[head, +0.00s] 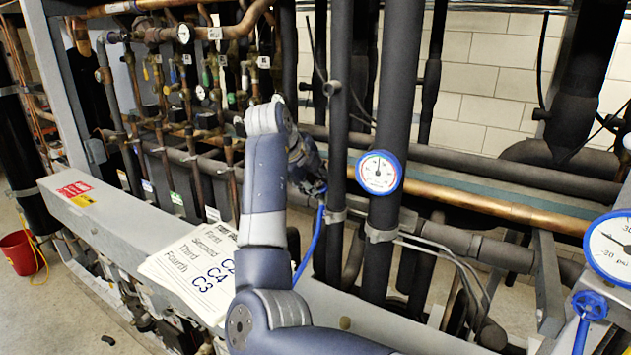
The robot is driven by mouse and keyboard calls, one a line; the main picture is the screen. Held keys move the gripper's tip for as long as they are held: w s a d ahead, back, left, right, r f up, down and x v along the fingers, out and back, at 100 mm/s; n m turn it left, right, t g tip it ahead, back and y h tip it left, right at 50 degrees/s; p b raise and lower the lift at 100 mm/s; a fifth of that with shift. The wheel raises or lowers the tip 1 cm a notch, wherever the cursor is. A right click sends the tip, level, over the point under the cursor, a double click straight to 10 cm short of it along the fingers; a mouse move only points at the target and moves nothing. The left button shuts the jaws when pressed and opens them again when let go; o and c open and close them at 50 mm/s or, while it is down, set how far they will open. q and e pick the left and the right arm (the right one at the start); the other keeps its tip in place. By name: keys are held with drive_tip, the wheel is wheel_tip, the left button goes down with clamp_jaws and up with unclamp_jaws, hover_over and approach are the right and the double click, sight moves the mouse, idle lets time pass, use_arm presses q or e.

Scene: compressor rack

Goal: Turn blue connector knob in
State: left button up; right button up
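A blue hose (311,243) runs up to a small blue end (322,190) beside a dark vertical pipe, left of a blue-rimmed gauge (379,173). My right gripper (316,183) is dark and reaches behind my forearm to this blue end. Its fingertips are small and partly hidden, so I cannot tell whether they touch or grip it. A round blue knob (590,305) on a blue stem stands at the lower right, below a large blue-rimmed gauge (611,248), away from the gripper. My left gripper is out of view.
Dark vertical pipes (395,90) stand close to my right gripper. A grey beam (115,228) carries a paper list (195,268). Copper pipes and valves (195,90) crowd the left back. A red bucket (18,252) stands on the floor at far left.

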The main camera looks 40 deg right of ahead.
drive_tip(key=n, duration=0.2)
drive_tip(key=shift+s+a+r+n, duration=0.1)
drive_tip(key=shift+s+a+n, duration=0.1)
drive_tip(key=shift+n, duration=0.2)
drive_tip(key=n, duration=0.3)
drive_tip(key=shift+w+d, duration=0.2)
drive_tip(key=shift+a+n, duration=0.1)
drive_tip(key=shift+n, duration=0.4)
drive_tip(key=shift+s, duration=0.1)
drive_tip(key=shift+c, duration=0.5)
clamp_jaws()
